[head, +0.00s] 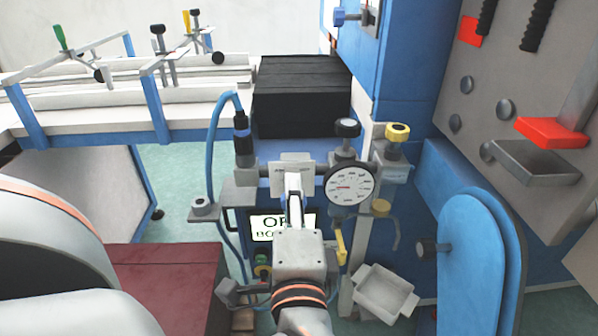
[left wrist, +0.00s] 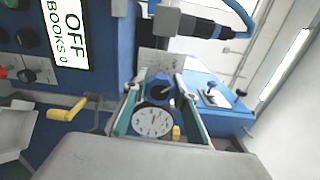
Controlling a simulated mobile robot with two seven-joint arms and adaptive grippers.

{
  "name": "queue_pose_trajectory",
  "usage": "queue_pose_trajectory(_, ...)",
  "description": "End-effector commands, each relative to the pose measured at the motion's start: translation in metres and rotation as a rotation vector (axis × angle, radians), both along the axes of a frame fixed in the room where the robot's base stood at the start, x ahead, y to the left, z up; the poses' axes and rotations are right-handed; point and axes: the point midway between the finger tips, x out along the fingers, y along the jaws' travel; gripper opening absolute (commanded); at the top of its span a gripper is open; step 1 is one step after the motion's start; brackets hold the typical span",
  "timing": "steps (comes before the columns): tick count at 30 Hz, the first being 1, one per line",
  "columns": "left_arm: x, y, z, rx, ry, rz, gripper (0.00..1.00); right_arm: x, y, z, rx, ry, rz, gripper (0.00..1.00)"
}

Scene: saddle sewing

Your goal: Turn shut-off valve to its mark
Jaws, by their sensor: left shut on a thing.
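My left gripper (head: 293,186) reaches forward to a small pale plate (head: 279,180) on the machine. The plate also shows beyond the fingertips in the left wrist view (left wrist: 154,60). In that view the fingers of my left gripper (left wrist: 158,82) stand on both sides of a dark blue and black knob (left wrist: 160,88), which looks like the shut-off valve. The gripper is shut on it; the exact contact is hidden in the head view. Any mark is too small to read. My right gripper is in neither view.
A round gauge (head: 350,184) sits just right of the gripper. A black knob (head: 347,128) and a yellow knob (head: 397,132) stand above it. A yellow lever (head: 340,242) hangs below. A blue hose (head: 213,150) rises at left. A grey tray (head: 385,292) lies lower right.

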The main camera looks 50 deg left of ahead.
Motion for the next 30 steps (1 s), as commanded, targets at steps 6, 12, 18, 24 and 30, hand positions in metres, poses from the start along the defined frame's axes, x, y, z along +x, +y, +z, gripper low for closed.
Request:
queue_pose_trajectory(6,0.0,0.0002,-0.0008,-0.038,-0.043,0.0,0.06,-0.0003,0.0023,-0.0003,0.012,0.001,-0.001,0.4)
queue_pose_trajectory(12,0.0,0.0003,0.0001,-0.047,-0.055,0.001,0.06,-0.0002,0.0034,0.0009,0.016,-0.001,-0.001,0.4)
queue_pose_trajectory(18,-0.0001,0.0003,0.0004,-0.047,-0.056,0.001,0.06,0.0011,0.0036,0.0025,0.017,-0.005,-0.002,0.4)
queue_pose_trajectory(24,0.0,0.0003,0.0005,-0.046,-0.055,0.0,0.45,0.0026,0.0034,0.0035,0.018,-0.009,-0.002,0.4)
queue_pose_trajectory(30,-0.0001,0.0001,0.0004,-0.046,-0.054,0.0,0.45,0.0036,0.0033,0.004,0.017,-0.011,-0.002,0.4)
